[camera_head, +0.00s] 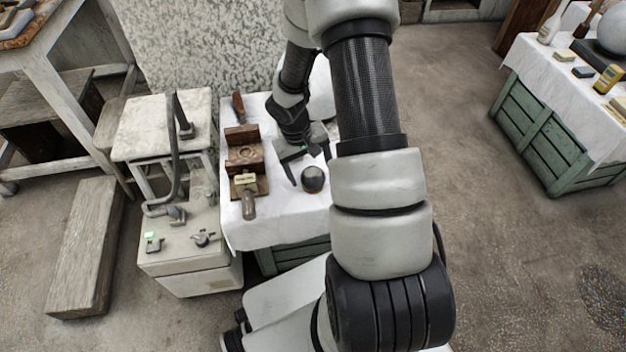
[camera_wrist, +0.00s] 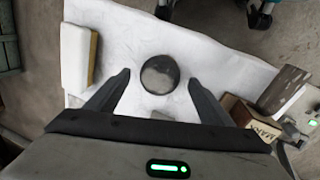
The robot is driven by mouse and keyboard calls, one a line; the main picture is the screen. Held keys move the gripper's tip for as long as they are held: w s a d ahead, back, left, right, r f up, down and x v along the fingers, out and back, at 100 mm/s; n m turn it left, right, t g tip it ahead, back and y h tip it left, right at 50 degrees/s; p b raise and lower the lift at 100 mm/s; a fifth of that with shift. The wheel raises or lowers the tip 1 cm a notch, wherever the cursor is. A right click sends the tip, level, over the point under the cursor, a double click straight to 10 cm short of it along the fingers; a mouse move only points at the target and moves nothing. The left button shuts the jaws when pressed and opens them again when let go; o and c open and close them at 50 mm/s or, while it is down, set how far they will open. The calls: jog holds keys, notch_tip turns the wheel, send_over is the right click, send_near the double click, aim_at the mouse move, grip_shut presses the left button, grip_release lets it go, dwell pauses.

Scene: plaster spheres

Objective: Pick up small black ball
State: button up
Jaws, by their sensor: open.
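The small black ball (camera_head: 313,179) rests on a white cloth-covered table, near its front edge. In the wrist view the ball (camera_wrist: 160,75) is dark with a greyish patch and lies just beyond my fingertips, centred between them. My gripper (camera_head: 306,170) is open and empty, with its fingers pointing toward the ball from behind it in the head view. In the wrist view my gripper (camera_wrist: 158,78) shows both fingers spread wide, one on each side of the ball, with no visible contact.
In the wrist view a pale block with a yellow side (camera_wrist: 78,58) lies left. A grey machine (camera_head: 187,262) stands beside the table.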

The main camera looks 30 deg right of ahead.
jog(key=shift+d+f, duration=0.25)
jog(key=shift+f, duration=0.9)
jog(key=c, duration=1.5)
jog(key=shift+r, duration=0.15)
jog(key=shift+c, duration=0.2)
